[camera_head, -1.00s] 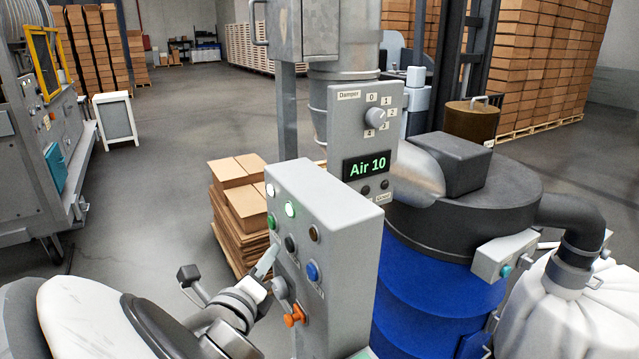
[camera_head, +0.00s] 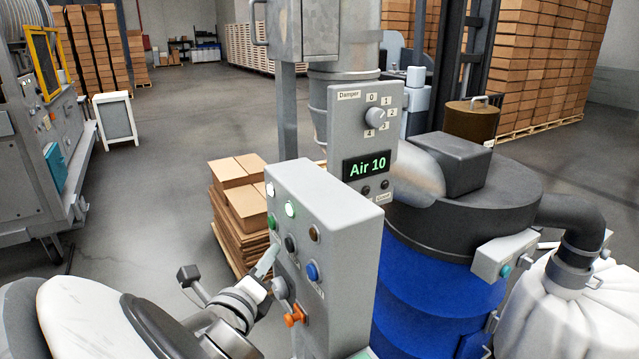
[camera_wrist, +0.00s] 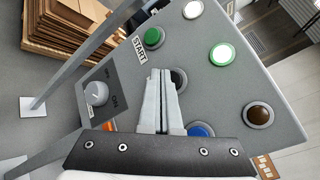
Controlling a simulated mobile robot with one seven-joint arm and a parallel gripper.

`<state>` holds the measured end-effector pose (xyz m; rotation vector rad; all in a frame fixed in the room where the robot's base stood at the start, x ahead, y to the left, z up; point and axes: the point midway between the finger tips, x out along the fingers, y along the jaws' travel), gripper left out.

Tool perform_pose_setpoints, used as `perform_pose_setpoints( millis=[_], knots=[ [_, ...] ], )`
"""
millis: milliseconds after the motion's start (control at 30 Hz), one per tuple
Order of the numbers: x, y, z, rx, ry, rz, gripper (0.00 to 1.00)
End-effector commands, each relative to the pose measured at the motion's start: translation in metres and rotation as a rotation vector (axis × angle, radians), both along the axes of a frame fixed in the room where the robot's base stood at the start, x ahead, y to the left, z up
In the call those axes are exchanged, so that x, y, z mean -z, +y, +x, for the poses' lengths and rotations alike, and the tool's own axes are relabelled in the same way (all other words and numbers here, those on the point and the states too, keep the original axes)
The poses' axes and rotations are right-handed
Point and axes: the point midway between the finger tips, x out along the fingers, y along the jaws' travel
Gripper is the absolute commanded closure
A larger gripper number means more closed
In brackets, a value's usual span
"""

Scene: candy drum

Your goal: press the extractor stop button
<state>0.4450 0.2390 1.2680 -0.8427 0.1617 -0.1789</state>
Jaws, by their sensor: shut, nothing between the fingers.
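A grey control box (camera_head: 338,235) stands in front of me. Its face has a green button (camera_head: 271,221) marked START, a dark button (camera_head: 290,243) below it, a blue button (camera_head: 312,270) and a brown button (camera_head: 314,233). The wrist view shows the dark button (camera_wrist: 180,78) partly hidden behind my fingertips. No stop label is readable. My gripper (camera_head: 268,262) is shut and empty, its tips beside the dark button. I cannot tell whether they touch it. The wrist view shows the shut fingers (camera_wrist: 162,78) between the START button (camera_wrist: 153,38) and the blue button (camera_wrist: 200,130).
Two lit white lamps (camera_head: 290,209) sit at the top of the box face. An orange lever (camera_head: 295,316) and a grey rotary switch (camera_wrist: 96,93) are lower down. A damper panel (camera_head: 366,140) reading "Air 10" and a blue drum (camera_head: 430,275) stand behind. Cardboard stacks (camera_head: 240,205) lie left.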

Motion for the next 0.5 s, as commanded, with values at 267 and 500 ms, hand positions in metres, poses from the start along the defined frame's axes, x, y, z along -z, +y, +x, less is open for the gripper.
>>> perform_pose_setpoints(
  millis=[267, 500],
  knots=[
    [-0.0001, -0.0003, 0.0001, 0.000, 0.000, 0.000, 1.00],
    [-0.0010, -0.0071, 0.0040, 0.002, 0.001, -0.001, 1.00]
  ],
)
